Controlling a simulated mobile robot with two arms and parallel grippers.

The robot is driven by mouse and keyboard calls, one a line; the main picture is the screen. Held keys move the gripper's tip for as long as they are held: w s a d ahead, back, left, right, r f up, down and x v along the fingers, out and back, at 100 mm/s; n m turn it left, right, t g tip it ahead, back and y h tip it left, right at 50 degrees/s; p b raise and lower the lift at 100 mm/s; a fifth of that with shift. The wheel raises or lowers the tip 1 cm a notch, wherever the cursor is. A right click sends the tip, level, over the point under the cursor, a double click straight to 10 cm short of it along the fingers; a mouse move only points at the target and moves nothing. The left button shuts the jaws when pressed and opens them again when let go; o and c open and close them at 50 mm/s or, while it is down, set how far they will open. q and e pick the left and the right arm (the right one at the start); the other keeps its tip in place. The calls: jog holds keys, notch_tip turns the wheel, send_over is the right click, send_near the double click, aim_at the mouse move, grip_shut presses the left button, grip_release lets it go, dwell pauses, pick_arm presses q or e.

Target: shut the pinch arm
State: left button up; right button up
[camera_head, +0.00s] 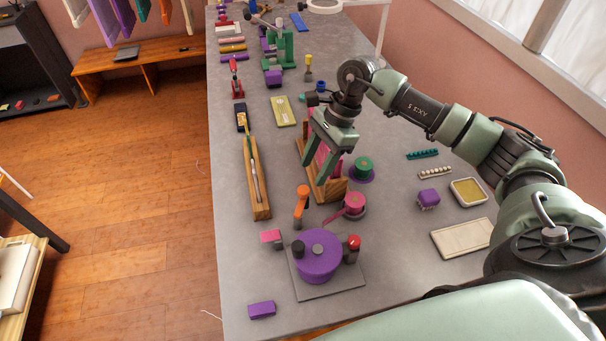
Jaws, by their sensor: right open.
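A purple drum (318,254) stands on a grey plate (341,287) near the front of the bench. A dark post with a red top (353,243) is at its right, and a dark round knob (298,248) is at its left. An orange arm-like piece (301,203) stands just behind the drum. I cannot tell for sure which piece is the pinch arm, or whether it is open or shut. My right gripper (317,170) is open, pointing down at a wooden rack (330,189) behind these parts, and partly hides the rack. My left gripper is out of view.
A pink reel (355,202) and a green-topped spool (363,166) stand right of the rack. A long wooden tray (256,190) lies left of it. A purple block (262,309) is at the front left edge. Small trays (467,191) lie at the right. Bare bench shows between them.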

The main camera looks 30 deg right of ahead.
aim_at(305, 189)
jog(key=shift+s+a+f+p, duration=0.25)
jog(key=shift+a+f+p, duration=0.45)
jog(key=shift+f, duration=0.45)
jog(key=shift+w+a+f, duration=0.1)
jog(key=shift+w+f, duration=0.05)
jog(key=shift+f, duration=0.45)
jog(key=shift+w+a+f, duration=0.1)
jog(key=shift+f, duration=0.45)
jog(key=shift+f+p, duration=0.3)
jog(key=shift+p, duration=0.05)
jog(key=shift+a, duration=0.2)
grip_shut()
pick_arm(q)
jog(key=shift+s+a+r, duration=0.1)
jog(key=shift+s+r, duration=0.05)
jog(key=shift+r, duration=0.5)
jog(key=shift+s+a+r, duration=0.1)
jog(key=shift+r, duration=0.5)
pick_arm(e)
jog(key=shift+d+f, duration=0.1)
